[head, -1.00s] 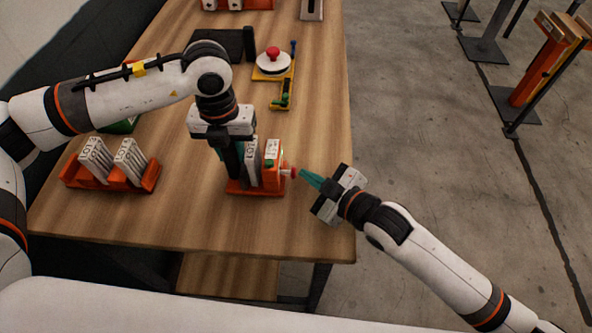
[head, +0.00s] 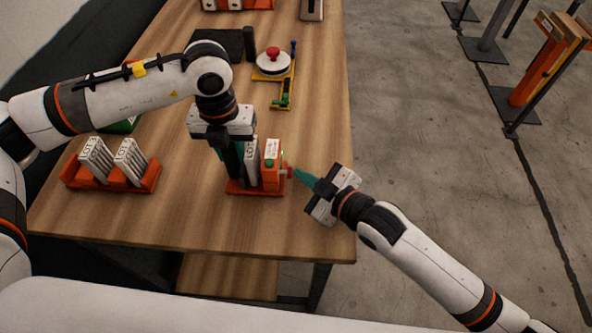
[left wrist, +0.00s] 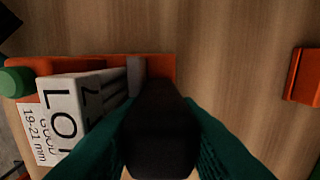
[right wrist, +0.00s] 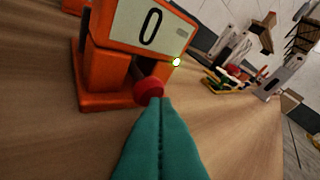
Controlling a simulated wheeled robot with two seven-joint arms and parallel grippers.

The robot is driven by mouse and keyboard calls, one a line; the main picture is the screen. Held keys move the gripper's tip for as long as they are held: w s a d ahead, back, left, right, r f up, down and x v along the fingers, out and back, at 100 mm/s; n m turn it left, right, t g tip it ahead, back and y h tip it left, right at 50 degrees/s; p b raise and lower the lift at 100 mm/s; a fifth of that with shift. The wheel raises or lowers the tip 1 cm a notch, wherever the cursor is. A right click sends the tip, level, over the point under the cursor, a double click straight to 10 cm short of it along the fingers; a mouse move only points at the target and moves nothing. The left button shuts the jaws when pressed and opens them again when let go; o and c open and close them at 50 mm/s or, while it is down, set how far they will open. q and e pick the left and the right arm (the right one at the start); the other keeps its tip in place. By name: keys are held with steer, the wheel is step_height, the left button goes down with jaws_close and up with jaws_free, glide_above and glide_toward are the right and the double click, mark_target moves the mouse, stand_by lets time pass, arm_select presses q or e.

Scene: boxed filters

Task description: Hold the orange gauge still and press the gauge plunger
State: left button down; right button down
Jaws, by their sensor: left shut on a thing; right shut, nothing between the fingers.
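The orange gauge (head: 271,179) stands on the table near its right edge, with a white filter box (head: 252,160) standing in it; the box also shows in the left wrist view (left wrist: 75,105). My left gripper (head: 236,168) points down and is shut on the gauge's black upright grip (left wrist: 160,120). My right gripper (head: 297,173) is shut and empty, its green fingertips at the red plunger (right wrist: 148,90) on the gauge's right side. In the right wrist view they appear to touch it. The gauge display (right wrist: 150,28) reads 0, and a small bright light (right wrist: 176,62) shows at its lower corner.
An orange rack (head: 112,181) with two white filter boxes stands at the left. Farther back are a yellow fixture (head: 283,92) with a red knob and a dark mat (head: 215,44). Bare table lies in front of the gauge.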

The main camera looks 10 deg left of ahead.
arm_select(q)
steer(key=shift+d, duration=0.1)
arm_select(e)
steer(key=shift+s+a, duration=0.1)
steer(key=shift+a, duration=0.45)
arm_select(q)
steer(key=shift+s+d, duration=0.15)
steer(key=shift+d, duration=0.05)
arm_select(e)
steer(key=shift+s+a+r, duration=0.15)
steer(key=shift+a, duration=0.15)
stand_by(0.4)
arm_select(q)
steer(key=shift+a, duration=0.2)
arm_select(e)
steer(key=shift+d, duration=1.55)
steer(key=shift+w+d, duration=0.1)
steer(key=shift+w, duration=0.1)
arm_select(q)
steer(key=shift+a, duration=0.1)
arm_select(e)
steer(key=shift+d, duration=0.15)
steer(key=shift+d, duration=0.3)
steer(key=shift+w+d, duration=0.2)
steer(key=shift+d, duration=1.9)
